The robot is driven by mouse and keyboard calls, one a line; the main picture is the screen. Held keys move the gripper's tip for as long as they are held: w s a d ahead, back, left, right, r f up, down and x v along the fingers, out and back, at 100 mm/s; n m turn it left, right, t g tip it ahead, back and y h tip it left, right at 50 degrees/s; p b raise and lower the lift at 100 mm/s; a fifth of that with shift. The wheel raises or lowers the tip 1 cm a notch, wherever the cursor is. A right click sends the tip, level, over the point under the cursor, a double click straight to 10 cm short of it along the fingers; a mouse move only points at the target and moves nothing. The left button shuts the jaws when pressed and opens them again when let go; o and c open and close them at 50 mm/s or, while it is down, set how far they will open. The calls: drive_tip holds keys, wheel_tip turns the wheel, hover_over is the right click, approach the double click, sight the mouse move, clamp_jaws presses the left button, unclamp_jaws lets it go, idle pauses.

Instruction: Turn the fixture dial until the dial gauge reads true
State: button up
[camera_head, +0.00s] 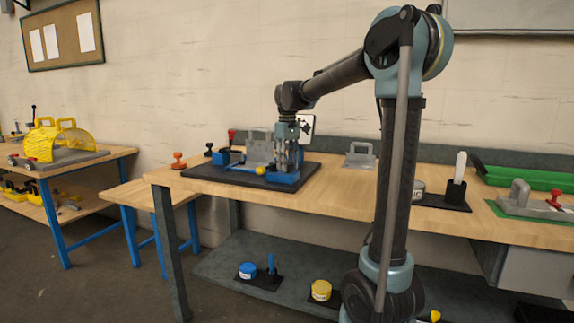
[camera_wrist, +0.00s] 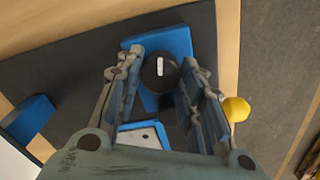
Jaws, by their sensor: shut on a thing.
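The fixture dial (camera_wrist: 160,72) is a round black knob with a white mark on top, seen in the wrist view. It sits on a blue fixture (camera_wrist: 178,42). My gripper (camera_head: 287,168) points down over the fixture in the head view, where its fingers hide the dial. In the wrist view its fingers (camera_wrist: 161,82) stand on both sides of the dial and are shut on it. The white mark runs roughly along the fingers.
The fixture stands on a dark board (camera_head: 215,170) on the wooden bench. A yellow knob (camera_wrist: 237,109) is close beside the right finger. A grey handled plate (camera_head: 260,146) stands close behind on the left. Bare bench top (camera_head: 345,190) lies to the right.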

sight(288, 163)
drive_tip(key=shift+w+n, duration=0.1)
drive_tip(key=shift+n, duration=0.4)
drive_tip(key=o, duration=1.1)
drive_tip(key=shift+c, duration=0.2)
wheel_tip(288, 163, up, 12)
